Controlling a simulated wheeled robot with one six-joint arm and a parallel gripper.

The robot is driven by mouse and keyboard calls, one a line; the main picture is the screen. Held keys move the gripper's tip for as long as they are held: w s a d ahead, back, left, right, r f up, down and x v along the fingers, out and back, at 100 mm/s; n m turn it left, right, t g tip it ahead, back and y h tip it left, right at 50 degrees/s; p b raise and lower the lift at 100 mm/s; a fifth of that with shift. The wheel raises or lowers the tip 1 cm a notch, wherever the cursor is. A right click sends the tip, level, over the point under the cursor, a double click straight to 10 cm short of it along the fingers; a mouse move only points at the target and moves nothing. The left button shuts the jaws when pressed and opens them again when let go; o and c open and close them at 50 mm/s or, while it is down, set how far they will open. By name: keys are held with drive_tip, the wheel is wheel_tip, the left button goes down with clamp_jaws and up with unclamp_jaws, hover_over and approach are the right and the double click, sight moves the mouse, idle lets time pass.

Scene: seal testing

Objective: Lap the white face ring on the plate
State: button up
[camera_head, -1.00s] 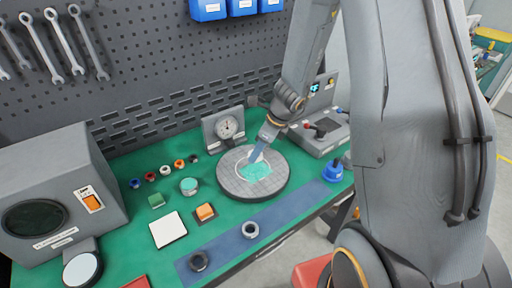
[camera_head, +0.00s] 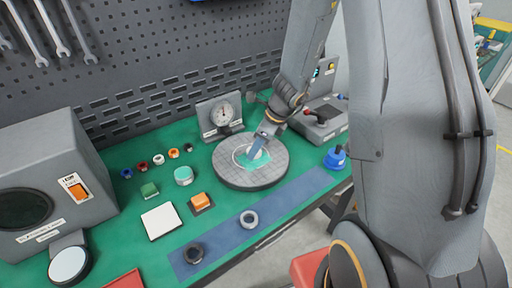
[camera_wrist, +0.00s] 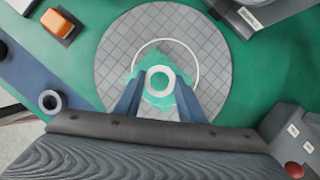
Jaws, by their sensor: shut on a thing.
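The round grey lapping plate (camera_head: 270,176) has a grid of grooves, a thin white circle and a patch of teal paste (camera_wrist: 139,85) on it. The white face ring (camera_wrist: 160,81) is over the teal patch in the wrist view, inside the circle's lower part. My gripper (camera_wrist: 160,98) is shut on the white ring, with a blue finger on either side. In the head view my gripper (camera_head: 257,151) is low over the plate and mostly hides the ring. I cannot tell whether the ring touches the plate.
A dial gauge (camera_head: 222,113) stands behind the plate. A grey control box (camera_head: 322,117) is behind right, and a blue-based item (camera_head: 335,158) is at right. A blue strip (camera_head: 275,209) in front bears a pale ring (camera_head: 249,219) and a dark ring (camera_head: 193,253).

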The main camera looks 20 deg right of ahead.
drive_tip(key=shift+f, duration=0.15)
drive_tip(key=shift+f+b, duration=0.9)
drive_tip(key=shift+b, duration=0.1)
drive_tip(key=o, duration=0.9)
drive_tip(key=shift+r, duration=0.1)
drive_tip(key=shift+r+p, duration=0.3)
drive_tip(key=shift+p, duration=0.15)
